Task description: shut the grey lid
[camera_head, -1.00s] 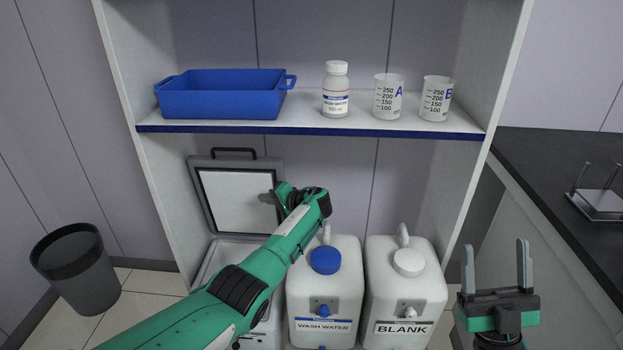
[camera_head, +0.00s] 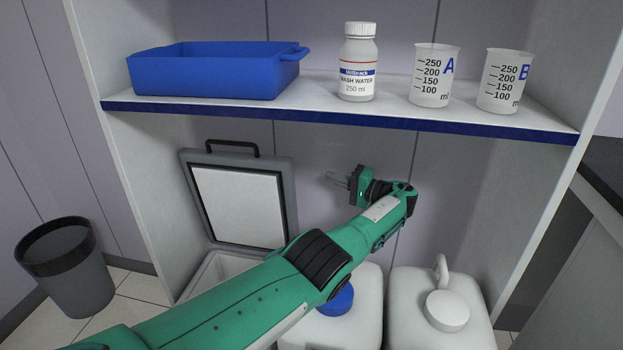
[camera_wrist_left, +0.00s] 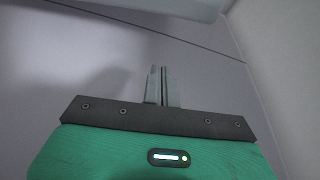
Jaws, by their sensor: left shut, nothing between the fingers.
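The grey lid (camera_head: 285,172) of a cool box stands open and upright, tilted back, with a white inner panel and a black handle on its top edge. The pale box (camera_head: 215,278) below it is mostly hidden behind my left arm. My left gripper (camera_head: 331,179) is to the right of the lid, apart from it, with fingers pointing left. In the left wrist view, the left gripper's fingers (camera_wrist_left: 162,86) are together with nothing between them. My right gripper is not in view now.
A shelf (camera_head: 330,117) above holds a blue tray (camera_head: 205,75), a wash water bottle (camera_head: 357,65) and two beakers, A (camera_head: 433,80) and B (camera_head: 505,85). Two white jugs, one with a blue cap (camera_head: 338,300) and one with a white cap (camera_head: 447,310), stand right of the box. A bin (camera_head: 70,275) stands left.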

